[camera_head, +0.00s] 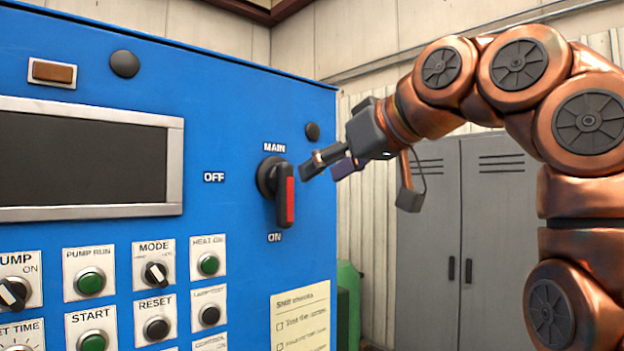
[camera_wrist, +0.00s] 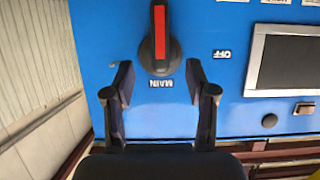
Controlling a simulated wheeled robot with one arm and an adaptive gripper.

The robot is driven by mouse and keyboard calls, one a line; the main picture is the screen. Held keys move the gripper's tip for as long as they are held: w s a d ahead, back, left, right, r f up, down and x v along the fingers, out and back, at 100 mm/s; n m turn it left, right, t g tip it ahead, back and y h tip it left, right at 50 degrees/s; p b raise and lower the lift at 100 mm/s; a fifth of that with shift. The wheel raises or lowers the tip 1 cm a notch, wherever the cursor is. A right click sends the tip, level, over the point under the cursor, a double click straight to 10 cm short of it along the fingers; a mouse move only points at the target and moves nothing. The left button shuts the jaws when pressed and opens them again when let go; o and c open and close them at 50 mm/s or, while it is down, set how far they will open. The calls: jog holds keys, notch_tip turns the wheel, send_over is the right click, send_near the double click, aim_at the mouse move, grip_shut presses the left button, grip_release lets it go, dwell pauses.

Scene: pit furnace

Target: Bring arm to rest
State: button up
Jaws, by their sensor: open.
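My gripper (camera_head: 325,165) is at the end of my copper-coloured arm, in front of the blue panel's right part, just right of the main switch. Its fingers are apart and empty; they also show in the wrist view (camera_wrist: 161,85). The main switch (camera_head: 284,194) is a black rotary handle with a red stripe, its handle pointing down toward the ON label. In the wrist view the main switch (camera_wrist: 160,40) appears upside down, beyond and between the fingertips. The fingers appear clear of it.
The blue control panel (camera_head: 230,100) fills the left side with a dark screen (camera_head: 85,160), several buttons and two more knobs. Grey lockers (camera_head: 435,260) stand behind at the right. A green object (camera_head: 347,290) stands beside the panel's right edge. Space between panel and lockers looks open.

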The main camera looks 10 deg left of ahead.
jog(key=shift+s+d+r, duration=0.15)
jog(key=shift+s+d, duration=0.1)
dwell(0.3)
jog(key=d+f+m+g+h, duration=0.25)
jog(key=d+f+m, duration=0.2)
jog(key=f, duration=0.85)
jog(key=d+f+m+g+h, duration=0.2)
jog(key=d+f+m+h, duration=0.3)
jog(key=f, duration=0.9)
jog(key=s+d+f+g+h, duration=0.1)
jog(key=s+d+f, duration=0.3)
jog(key=s+f, duration=0.5)
jog(key=s+d+f+g, duration=0.3)
jog(key=s+d+f, duration=0.2)
jog(key=s+f, duration=0.5)
jog(key=s+d+f+g+h, duration=0.1)
jog(key=s+d+f, duration=0.3)
jog(key=s+f, duration=0.6)
jog(key=shift+d+m+g+h, duration=0.25)
jog(key=shift+m+g+h, duration=0.1)
jog(key=shift+g, duration=0.1)
